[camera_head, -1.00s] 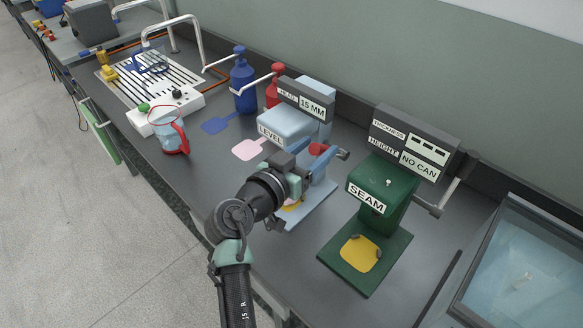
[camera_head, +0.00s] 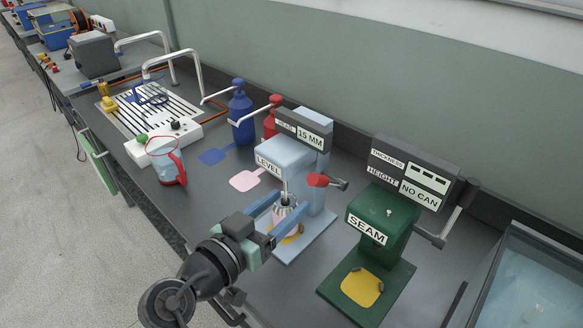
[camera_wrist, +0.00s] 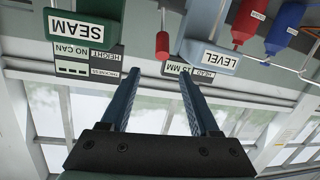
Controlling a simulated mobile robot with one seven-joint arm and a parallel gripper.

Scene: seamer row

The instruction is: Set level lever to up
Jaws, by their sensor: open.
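The LEVEL machine (camera_head: 286,155) is pale blue, with a 15 MM head display. Its level lever has a red knob (camera_head: 318,180) at the machine's right side, by a grey pivot. The knob also shows in the wrist view (camera_wrist: 162,45), beyond the fingertips, with a thin rod attached. I cannot tell the lever's exact setting. My gripper (camera_head: 291,203) is open, in front of the machine, with its blue fingers apart and the knob outside them. A can (camera_head: 285,215) in the machine is partly hidden behind the fingers.
The green SEAM machine (camera_head: 384,222) stands close on the right, with its own crank. Blue (camera_head: 241,112) and red (camera_head: 270,122) pump bottles stand behind left. A clear jug (camera_head: 167,165) stands farther left. A glass-topped box (camera_head: 530,270) is at the right.

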